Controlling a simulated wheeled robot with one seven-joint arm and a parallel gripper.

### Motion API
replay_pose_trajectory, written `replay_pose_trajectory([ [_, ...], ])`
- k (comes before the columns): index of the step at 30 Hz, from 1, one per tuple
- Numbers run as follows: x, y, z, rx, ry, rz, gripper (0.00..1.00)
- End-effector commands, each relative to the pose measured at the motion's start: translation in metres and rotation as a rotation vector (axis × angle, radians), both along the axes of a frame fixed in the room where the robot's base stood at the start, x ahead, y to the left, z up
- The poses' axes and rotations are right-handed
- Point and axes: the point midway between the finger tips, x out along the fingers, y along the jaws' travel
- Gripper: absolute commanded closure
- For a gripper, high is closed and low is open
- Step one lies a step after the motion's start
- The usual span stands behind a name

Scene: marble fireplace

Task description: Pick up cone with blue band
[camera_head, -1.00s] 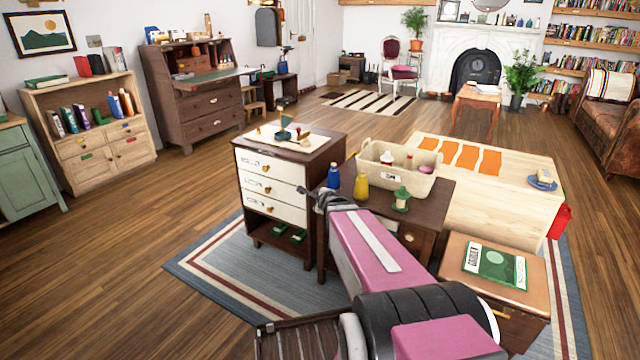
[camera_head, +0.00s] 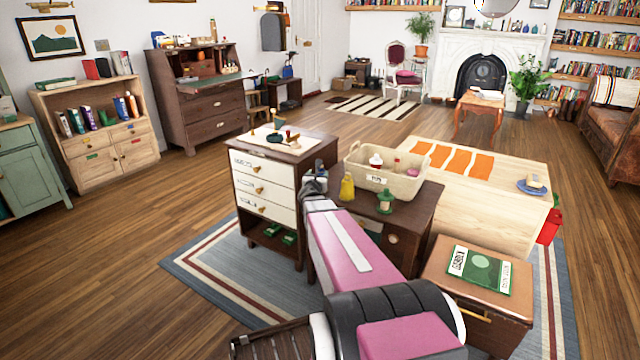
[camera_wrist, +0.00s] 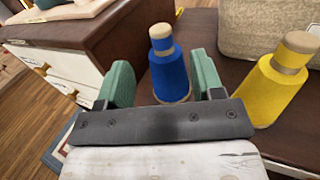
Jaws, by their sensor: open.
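A blue cone-shaped piece (camera_wrist: 170,75) with a pale band below its blue top stands upright on the dark brown table (camera_head: 421,205). In the wrist view it lies between the two green fingers of my gripper (camera_wrist: 163,68), with the fingers apart and a gap showing on its left. The right finger is close to it; I cannot tell whether they touch. In the head view my gripper (camera_head: 314,187) hides most or all of this cone. A similar yellow cone (camera_wrist: 277,85), also with a pale band, stands to the right; it shows in the head view (camera_head: 347,187).
A green lantern-like piece (camera_head: 385,202) stands right of the yellow cone. A beige basket (camera_head: 398,180) with items sits behind. A white-drawered cabinet (camera_head: 263,187) with a loaded board on top is close on the left. A wooden chest (camera_head: 488,300) with a book stands front right.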

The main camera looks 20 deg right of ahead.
Motion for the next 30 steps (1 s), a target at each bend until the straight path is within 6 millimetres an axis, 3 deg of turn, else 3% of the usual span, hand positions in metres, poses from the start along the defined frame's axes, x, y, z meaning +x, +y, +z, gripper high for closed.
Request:
replay_pose_trajectory([
  [8, 0.019, -0.011, -0.002, -0.001, 0.000, 0.001, 0.39],
  [17, 0.054, -0.032, -0.007, -0.002, 0.001, 0.001, 0.39],
  [25, 0.056, -0.033, -0.007, -0.002, 0.001, 0.002, 0.39],
  [26, 0.056, -0.033, -0.007, -0.002, 0.001, 0.002, 0.46],
  [30, 0.056, -0.033, -0.007, -0.002, 0.001, 0.002, 0.91],
])
